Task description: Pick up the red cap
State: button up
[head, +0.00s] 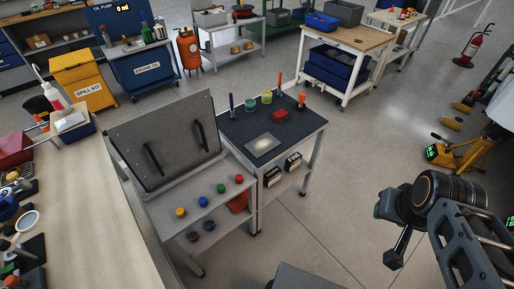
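A small red cap (239,178) sits at the right end of a row on the grey bench (165,197). A green cap (220,188), a blue cap (203,201) and a yellow cap (180,212) are in the same row. On the shelf below are a dark red round piece (193,236) and a dark blue one (208,225). My gripper (393,258) hangs over open floor at the right, well away from the caps. I see no object in it, and its finger opening is not clear from this angle.
A grey panel with two black handles (170,135) stands tilted behind the caps. A dark-topped table (235,128) adjoins at the right, holding a red block (280,115). A long workbench (95,210) is at left. Floor between bench and my arm is clear.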

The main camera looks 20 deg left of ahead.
aim_at(239, 178)
jog(key=i, duration=1.75)
jog(key=u, duration=5.1)
